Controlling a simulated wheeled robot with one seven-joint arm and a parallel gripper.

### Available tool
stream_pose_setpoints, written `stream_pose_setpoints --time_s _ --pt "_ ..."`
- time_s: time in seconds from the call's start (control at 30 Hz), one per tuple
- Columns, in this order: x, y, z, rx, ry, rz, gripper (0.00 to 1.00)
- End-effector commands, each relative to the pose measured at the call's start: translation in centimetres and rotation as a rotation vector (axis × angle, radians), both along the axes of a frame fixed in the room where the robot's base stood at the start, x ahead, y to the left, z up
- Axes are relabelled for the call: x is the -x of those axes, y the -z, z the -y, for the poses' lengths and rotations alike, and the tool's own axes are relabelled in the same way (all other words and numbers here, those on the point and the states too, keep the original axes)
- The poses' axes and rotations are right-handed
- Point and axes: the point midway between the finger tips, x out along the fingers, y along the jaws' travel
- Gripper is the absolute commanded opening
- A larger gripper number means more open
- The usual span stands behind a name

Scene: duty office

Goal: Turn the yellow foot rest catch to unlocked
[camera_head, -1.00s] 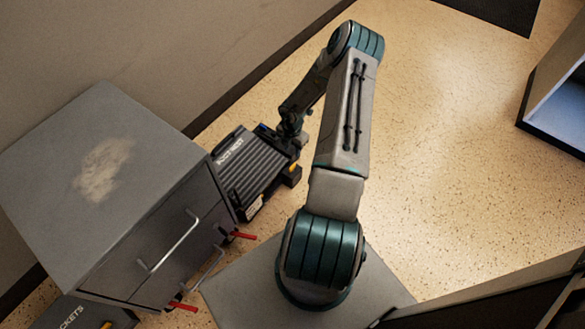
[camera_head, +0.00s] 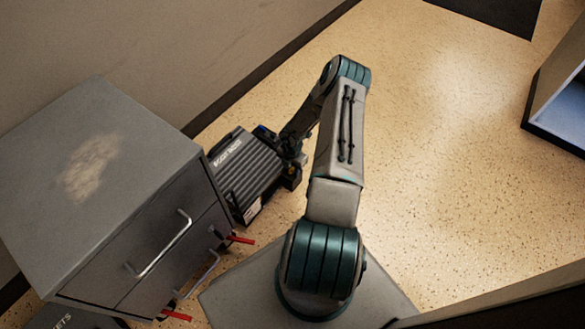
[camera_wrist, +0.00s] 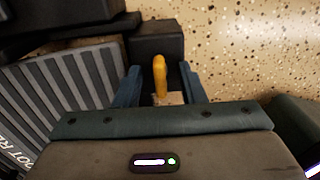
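The foot rest (camera_head: 250,178) is a dark ribbed pad on the floor beside the grey cabinet; its ribs and part of its lettering also show at left in the wrist view (camera_wrist: 70,82). The yellow catch (camera_wrist: 160,78) is a narrow upright lever against a black block at the foot rest's side. My gripper (camera_wrist: 160,88) is open, with one blue finger on each side of the catch and a visible gap to both. In the head view my gripper (camera_head: 290,150) is at the foot rest's right edge, and the catch is mostly hidden there.
The grey cabinet (camera_head: 95,160) with drawer handles and red levers (camera_head: 240,239) stands at left. A wall runs behind it. Speckled floor (camera_head: 440,170) is clear to the right, up to a shelf-like unit (camera_head: 562,105) at the right edge.

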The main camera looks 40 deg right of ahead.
Motion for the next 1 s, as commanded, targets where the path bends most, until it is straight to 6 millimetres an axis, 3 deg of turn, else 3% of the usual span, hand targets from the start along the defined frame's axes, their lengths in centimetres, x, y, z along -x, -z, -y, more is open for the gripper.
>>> stream_pose_setpoints --time_s 0.07,0.2,0.63,1.0 --pt "0.00 -0.03 0.00 0.000 0.000 0.000 0.36" --pt "0.00 -0.03 0.00 0.000 0.000 0.000 0.00" --pt "-0.03 -0.16 -0.03 0.000 -0.054 0.000 0.00" --pt "-0.02 -0.27 -0.04 -0.001 -0.326 0.000 0.00"
